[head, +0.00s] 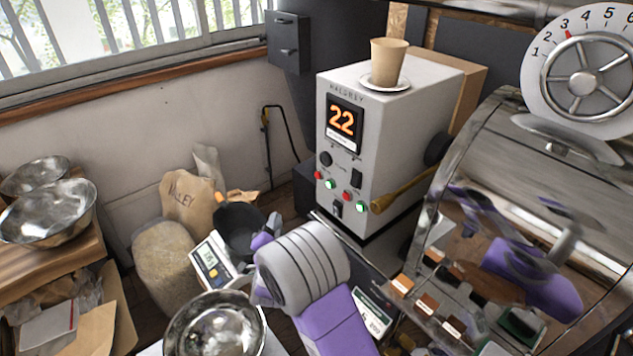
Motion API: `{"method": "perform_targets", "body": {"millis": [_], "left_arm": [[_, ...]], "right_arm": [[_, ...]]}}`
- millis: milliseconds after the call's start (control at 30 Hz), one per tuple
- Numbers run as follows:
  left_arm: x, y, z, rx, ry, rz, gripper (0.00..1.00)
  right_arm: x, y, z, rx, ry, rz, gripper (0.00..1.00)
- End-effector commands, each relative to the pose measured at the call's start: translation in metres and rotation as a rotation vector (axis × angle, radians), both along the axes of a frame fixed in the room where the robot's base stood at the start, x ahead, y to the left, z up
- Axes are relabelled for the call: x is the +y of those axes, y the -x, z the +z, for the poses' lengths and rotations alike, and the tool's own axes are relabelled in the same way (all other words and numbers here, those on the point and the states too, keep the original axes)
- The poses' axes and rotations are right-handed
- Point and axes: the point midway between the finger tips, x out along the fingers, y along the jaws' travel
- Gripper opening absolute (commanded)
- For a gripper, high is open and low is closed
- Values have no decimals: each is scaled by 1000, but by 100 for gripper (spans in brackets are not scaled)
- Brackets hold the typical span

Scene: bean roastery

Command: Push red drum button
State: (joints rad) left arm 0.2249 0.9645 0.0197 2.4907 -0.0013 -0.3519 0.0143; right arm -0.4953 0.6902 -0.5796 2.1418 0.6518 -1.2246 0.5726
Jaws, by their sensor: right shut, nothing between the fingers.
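A white control box (388,142) stands at the centre, with a display (344,123) reading 22 in orange. Below the display its front has two red buttons, an upper left one (317,174) and a lower right one (347,196), and two green buttons, one (329,184) between them and one (359,208) at lower right. The button labels are too small to read, so I cannot tell which red one is for the drum. My right gripper (264,234) is shut and empty, left of and below the buttons, apart from the box. Its wrist partly hides it. My left gripper is out of view.
A paper cup (388,62) on a saucer tops the box. A wooden-handled tool (400,193) juts out at its lower right. A shiny metal drum (560,225) fills the right. A scale (212,262), a metal bowl (214,325) and sacks (187,203) are at left of my gripper.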

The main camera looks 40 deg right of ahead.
Motion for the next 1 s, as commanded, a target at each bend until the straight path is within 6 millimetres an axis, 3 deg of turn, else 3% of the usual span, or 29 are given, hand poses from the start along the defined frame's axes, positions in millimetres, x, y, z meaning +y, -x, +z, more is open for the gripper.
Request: {"method": "perform_targets", "body": {"millis": [33,100,200,300,733,1000], "left_arm": [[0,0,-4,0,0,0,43],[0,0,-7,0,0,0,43],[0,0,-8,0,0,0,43],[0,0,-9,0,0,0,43],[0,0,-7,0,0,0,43],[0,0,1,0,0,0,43]], "right_arm": [[-2,-1,22,-86,-3,-27,0],[-6,1,47,-185,-8,-64,0],[-10,5,70,-275,-14,-99,0],[-13,7,80,-316,-18,-114,0],[-17,7,81,-317,-16,-116,0],[-48,5,82,-315,-14,-117,0]]}}
